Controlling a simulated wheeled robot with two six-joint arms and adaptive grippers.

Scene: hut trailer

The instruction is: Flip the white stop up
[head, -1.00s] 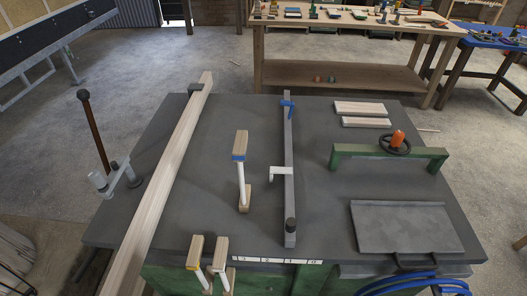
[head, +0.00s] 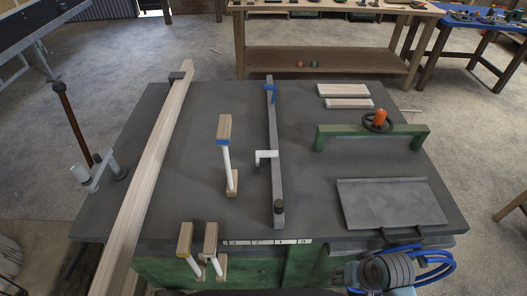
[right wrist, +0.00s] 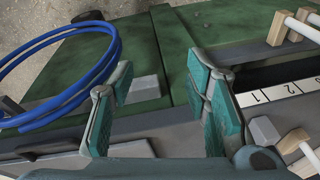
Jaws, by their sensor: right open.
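The white stop (head: 265,155) is a small L-shaped piece on the left side of a long grey rail (head: 276,180) in the head view. It sticks out to the left, with its short end pointing toward the table's front. My right gripper shows in the head view as a dark, ribbed wrist part (head: 387,271) at the bottom right, beyond the table's front edge and well away from the stop. In the right wrist view my right gripper (right wrist: 160,105) has its teal-padded fingers wide apart with nothing between them. My left gripper is not in view.
A blue clamp (head: 270,92) sits on the rail's far end and a black knob (head: 279,207) on its near end. A long plank (head: 150,180) lies farther left. Blue hoses (head: 437,262) hang by my right arm.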

